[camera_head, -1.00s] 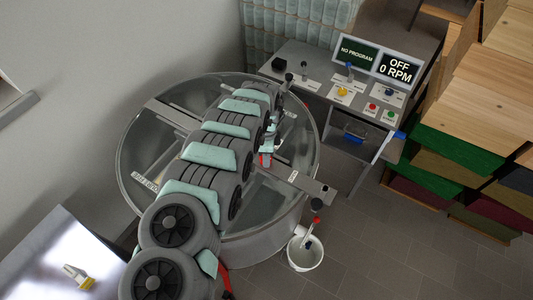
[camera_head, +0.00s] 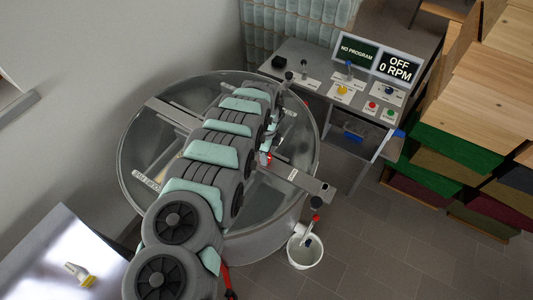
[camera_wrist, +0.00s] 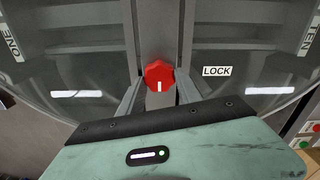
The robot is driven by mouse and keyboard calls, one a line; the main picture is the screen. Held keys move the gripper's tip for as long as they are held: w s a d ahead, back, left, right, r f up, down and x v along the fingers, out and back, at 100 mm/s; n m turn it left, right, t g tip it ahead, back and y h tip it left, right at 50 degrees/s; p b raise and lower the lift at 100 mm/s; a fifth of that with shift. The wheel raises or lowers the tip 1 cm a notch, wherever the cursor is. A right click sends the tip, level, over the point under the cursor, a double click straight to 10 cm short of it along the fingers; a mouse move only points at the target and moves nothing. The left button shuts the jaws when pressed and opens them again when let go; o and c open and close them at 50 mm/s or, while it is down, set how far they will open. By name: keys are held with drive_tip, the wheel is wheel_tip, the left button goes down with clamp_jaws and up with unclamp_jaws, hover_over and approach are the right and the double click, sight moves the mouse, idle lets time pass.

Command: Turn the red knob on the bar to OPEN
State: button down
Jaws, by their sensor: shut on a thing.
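The red knob (camera_wrist: 158,72) sits on the grey bar (camera_wrist: 158,22) in the middle of the wrist view, its white mark pointing down toward my gripper. My gripper (camera_wrist: 159,80) is shut on the knob, with one finger at each side. A label reading LOCK (camera_wrist: 216,71) lies right of the knob. No OPEN label can be read in either view. In the head view the knob (camera_head: 265,158) shows as a small red spot beside my arm, which hides much of the bar (camera_head: 302,181).
The bar crosses a round tank (camera_head: 135,150) with glassy compartments. A control desk (camera_head: 300,62) with buttons and screens reading OFF and 0 RPM stands behind. A white bucket (camera_head: 305,252) stands on the floor at the front right. Stacked wooden boxes (camera_head: 470,140) fill the right side.

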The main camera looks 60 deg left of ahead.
drive_tip(key=c, duration=0.8)
unclamp_jaws()
drive_tip(key=shift+r, duration=0.1)
wheel_tip(320, 180, up, 11)
drive_tip(key=shift+f+b, duration=0.15)
drive_tip(key=shift+b, duration=0.35)
drive_tip(key=shift+w, duration=0.1)
